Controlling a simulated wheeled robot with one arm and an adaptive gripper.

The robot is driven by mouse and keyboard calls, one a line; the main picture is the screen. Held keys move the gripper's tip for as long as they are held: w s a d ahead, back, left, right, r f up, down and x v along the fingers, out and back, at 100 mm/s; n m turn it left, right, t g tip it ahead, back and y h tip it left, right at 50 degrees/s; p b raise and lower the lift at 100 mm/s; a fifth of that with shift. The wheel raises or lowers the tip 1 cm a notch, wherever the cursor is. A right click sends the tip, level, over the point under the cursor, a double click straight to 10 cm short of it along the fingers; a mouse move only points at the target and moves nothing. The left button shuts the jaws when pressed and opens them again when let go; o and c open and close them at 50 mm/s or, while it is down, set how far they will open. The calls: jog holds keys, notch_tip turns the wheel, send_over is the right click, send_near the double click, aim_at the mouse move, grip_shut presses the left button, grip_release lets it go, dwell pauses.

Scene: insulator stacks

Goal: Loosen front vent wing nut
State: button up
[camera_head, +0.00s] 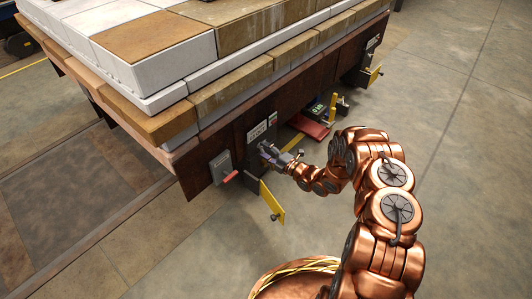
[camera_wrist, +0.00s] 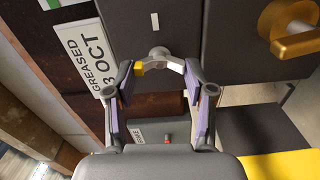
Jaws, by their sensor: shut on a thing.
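A grey metal wing nut (camera_wrist: 158,57) with a yellow mark on its left wing sits on a dark grey panel, at the top middle of the wrist view. My gripper (camera_wrist: 161,68) reaches it from below in that view. Its two purple-padded fingers are shut on the nut's wings, one at each side. In the head view my gripper (camera_head: 268,151) is at the dark panel under the stacked slabs, and the nut is too small to make out there. A short white line (camera_wrist: 155,20) is on the panel above the nut.
A label reading "GREASED 3 OCT" (camera_wrist: 88,55) is left of the nut. A brass knob (camera_wrist: 290,30) is at the right. A grey box (camera_head: 221,163) with a red handle (camera_head: 230,177) and a yellow plate (camera_head: 271,200) are close by. Open floor (camera_head: 460,180) lies to the right.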

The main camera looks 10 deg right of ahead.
jog(key=shift+f+n+b, duration=0.1)
jog(key=shift+n+b, duration=0.25)
jog(key=shift+n, duration=0.45)
jog(key=o, duration=1.2)
jog(key=shift+c, duration=0.2)
jog(key=v, duration=1.2)
